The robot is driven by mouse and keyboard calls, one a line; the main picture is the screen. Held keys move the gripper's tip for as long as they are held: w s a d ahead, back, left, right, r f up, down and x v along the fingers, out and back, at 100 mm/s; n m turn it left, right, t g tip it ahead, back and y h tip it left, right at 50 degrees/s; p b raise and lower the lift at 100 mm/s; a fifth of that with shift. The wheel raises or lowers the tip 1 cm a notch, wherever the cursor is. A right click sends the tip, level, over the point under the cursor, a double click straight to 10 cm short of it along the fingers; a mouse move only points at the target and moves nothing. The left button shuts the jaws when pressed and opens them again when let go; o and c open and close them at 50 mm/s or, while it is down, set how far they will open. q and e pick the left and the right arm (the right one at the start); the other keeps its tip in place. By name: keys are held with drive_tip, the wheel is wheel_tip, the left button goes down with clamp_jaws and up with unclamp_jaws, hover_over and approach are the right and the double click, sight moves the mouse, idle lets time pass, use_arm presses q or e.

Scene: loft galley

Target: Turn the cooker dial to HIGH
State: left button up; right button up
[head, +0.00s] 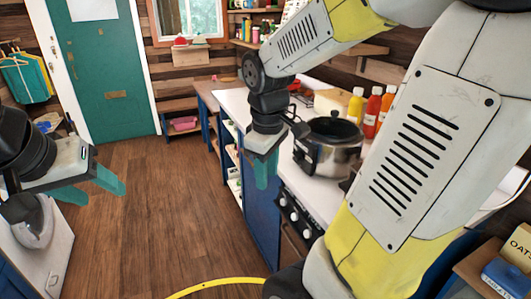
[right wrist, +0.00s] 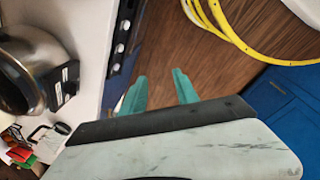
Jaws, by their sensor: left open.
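A silver and black cooker pot (head: 328,145) stands on the white counter, its lid area dark. In the right wrist view the cooker (right wrist: 22,70) is at the left edge, with a black control block (right wrist: 64,86) on its side; no dial setting is readable. My right gripper (head: 263,172) points down in front of the counter edge, to the left of the cooker and apart from it. Its teal fingers (right wrist: 159,76) are spread and empty over the floor. My left gripper (head: 104,193) is open and empty at the far left, away from the counter.
A dark panel with several knobs (head: 294,216) is on the counter front below the cooker. Red, yellow and orange bottles (head: 372,112) stand behind the cooker. A yellow hose (head: 215,284) lies on the floor. An iron (head: 30,222) is at the left. The middle floor is clear.

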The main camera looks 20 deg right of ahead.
drive_tip(key=w+d+f+n+g+h, duration=0.3)
drive_tip(key=w+d+f+n+h, duration=0.1)
drive_tip(key=w+f+n, duration=0.15)
drive_tip(key=n+t+h, duration=0.3)
drive_tip(key=n+h, duration=1.1)
drive_tip(key=n, duration=0.6)
approach(295, 157)
drive_tip(key=d, duration=0.6)
drive_tip(key=w+d, duration=0.1)
drive_tip(key=d, duration=0.1)
drive_tip(key=shift+d+r, duration=0.1)
drive_tip(key=shift+d, duration=0.25)
clamp_jaws()
